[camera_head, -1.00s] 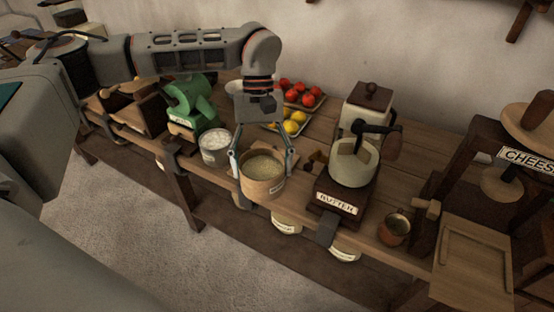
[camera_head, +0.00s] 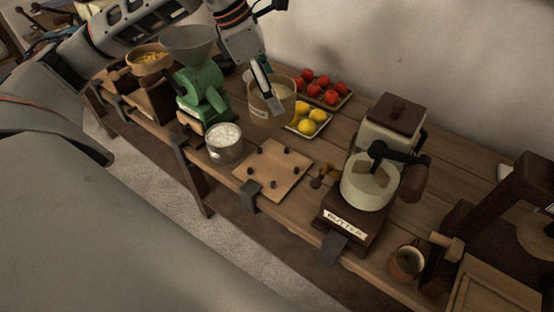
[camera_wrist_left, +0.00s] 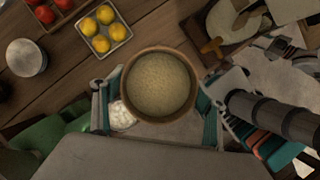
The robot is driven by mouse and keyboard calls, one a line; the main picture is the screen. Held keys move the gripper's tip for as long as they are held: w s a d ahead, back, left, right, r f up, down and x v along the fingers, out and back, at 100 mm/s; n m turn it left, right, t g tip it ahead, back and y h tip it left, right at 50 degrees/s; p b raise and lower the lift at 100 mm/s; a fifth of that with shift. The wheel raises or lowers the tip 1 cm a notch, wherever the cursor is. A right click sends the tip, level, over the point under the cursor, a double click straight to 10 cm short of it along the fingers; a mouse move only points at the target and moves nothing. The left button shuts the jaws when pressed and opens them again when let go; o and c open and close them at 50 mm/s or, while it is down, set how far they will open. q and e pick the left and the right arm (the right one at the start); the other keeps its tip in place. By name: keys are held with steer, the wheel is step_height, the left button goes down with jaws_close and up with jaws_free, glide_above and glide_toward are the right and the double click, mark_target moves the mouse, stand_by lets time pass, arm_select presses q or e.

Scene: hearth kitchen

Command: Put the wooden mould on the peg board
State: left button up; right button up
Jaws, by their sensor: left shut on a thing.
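The wooden mould (camera_head: 284,92) is a round tan tub, filled with pale grainy stuff. My left gripper (camera_head: 266,98) is shut on it, behind the peg board and beside the lemon tray. I cannot tell its height over the bench. In the left wrist view the mould (camera_wrist_left: 160,85) sits between the fingers of my left gripper (camera_wrist_left: 155,112). The peg board (camera_head: 272,168) is a flat square wooden plate with several short dark pegs, lying bare at the bench's front edge. My right gripper is not in view.
A metal pot of white stuff (camera_head: 224,143) stands just left of the peg board, with a green mill (camera_head: 203,88) behind it. A butter churn (camera_head: 370,180) stands to the right. Trays of lemons (camera_head: 312,119) and tomatoes (camera_head: 325,90) lie at the back.

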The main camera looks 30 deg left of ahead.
arm_select(q)
step_height(320, 180, down, 20)
steer(key=shift+a+r, duration=0.1)
steer(key=shift+r, duration=0.05)
stand_by(0.5)
steer(key=o, duration=1.7)
steer(key=shift+r, duration=0.2)
steer(key=shift+b+v, duration=0.35)
steer(key=shift+v, duration=5.45)
